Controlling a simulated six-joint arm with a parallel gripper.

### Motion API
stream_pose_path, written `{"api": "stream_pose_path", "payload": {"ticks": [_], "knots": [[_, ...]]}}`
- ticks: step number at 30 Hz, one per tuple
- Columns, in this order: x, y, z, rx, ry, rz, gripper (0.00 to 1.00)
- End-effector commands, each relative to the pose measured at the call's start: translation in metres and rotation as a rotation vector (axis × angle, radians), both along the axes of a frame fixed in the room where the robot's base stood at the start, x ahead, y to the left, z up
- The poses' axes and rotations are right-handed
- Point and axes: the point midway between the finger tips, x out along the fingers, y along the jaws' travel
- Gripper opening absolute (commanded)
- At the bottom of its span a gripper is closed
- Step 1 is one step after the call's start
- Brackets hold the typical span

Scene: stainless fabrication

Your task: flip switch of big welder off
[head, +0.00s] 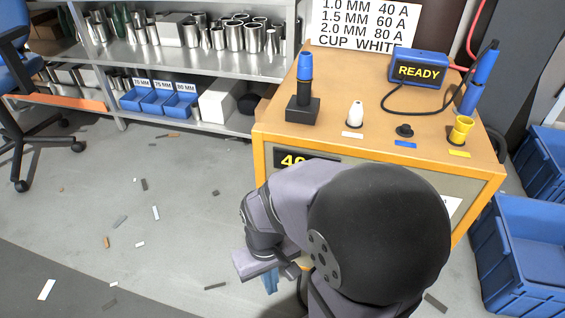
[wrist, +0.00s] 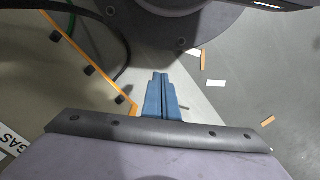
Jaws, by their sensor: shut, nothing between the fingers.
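The big welder (head: 480,165) is an orange-edged cabinet with a tan top and a grey front. A dark display (head: 292,160) with yellow digits, partly covered, shows at its upper front left. My arm covers most of the front, and I cannot make out the switch in either view. My gripper (head: 271,280) has blue fingers and is low in front of the welder, apart from it as far as I can tell. In the wrist view the fingers (wrist: 160,78) are shut together and empty. An orange edge of the welder (wrist: 75,50) with dark fittings is to their left.
On the welder's top stand a blue READY box (head: 418,70), a torch in a black stand (head: 303,95), a white cup (head: 355,114) and a yellow cup (head: 461,130). Blue crates (head: 525,250) are at right. Shelves (head: 200,62) stand behind; scraps litter the floor.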

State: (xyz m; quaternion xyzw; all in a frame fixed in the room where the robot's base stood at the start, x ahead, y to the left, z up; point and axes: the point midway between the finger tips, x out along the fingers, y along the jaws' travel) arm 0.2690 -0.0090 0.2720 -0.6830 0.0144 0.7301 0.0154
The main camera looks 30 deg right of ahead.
Motion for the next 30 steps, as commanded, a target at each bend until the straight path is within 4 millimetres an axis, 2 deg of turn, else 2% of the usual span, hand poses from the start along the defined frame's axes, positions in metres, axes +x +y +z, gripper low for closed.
{"api": "stream_pose_path", "payload": {"ticks": [1,30], "knots": [[-0.002,-0.001,0.022,0.0,0.014,-0.004,0.0],[-0.045,-0.008,0.194,0.028,0.249,-0.089,0.0]]}}
